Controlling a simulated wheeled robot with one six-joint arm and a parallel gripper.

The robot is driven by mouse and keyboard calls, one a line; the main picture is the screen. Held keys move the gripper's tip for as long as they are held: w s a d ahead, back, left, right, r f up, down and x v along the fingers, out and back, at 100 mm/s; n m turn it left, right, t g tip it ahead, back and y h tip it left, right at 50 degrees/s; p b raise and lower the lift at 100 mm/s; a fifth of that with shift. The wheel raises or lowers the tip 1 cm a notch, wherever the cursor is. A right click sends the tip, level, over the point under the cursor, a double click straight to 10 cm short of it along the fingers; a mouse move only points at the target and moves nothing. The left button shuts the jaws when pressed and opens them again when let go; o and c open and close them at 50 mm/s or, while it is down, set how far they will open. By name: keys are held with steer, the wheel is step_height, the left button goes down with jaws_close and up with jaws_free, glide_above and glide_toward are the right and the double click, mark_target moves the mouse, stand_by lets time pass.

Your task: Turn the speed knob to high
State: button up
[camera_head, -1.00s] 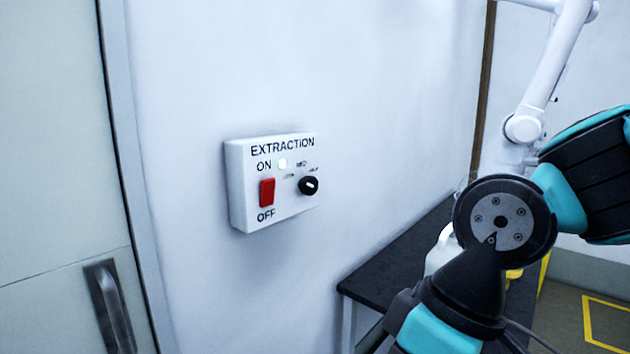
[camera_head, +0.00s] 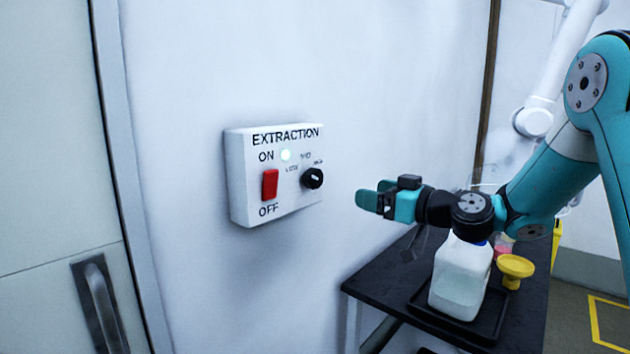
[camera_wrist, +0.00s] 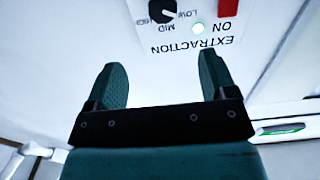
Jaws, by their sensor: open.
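The white extraction control box (camera_head: 243,190) is on the wall in the head view. Its black speed knob (camera_head: 312,178) is at the right, below the LOW, MID and high labels, with a pale pointer mark. In the wrist view the box appears upside down, and the knob (camera_wrist: 162,11) is cut by the top edge. A red switch (camera_head: 270,185) sits at the left and a lit indicator (camera_head: 286,155) is above it. My gripper (camera_head: 366,194) is open and empty, to the right of the box and apart from it. Its fingers (camera_wrist: 165,82) are spread in the wrist view.
A dark table (camera_head: 382,276) stands below my arm, with a white jug (camera_head: 459,280) and a yellow funnel (camera_head: 515,267) on it. A door with a handle (camera_head: 100,304) is at the left. The wall around the box is clear.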

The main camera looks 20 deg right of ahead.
mark_target(318, 181)
steer(key=p+x, duration=0.3)
steer(key=x, duration=0.4)
steer(key=p+x, duration=0.4)
steer(key=x, duration=0.4)
steer(key=shift+a+r, duration=0.2)
steer(key=shift+a, duration=0.05)
steer(key=shift+w+a+f, duration=0.1)
steer(key=shift+w+a, duration=0.15)
steer(key=shift+w, duration=0.1)
steer(key=c, duration=0.9)
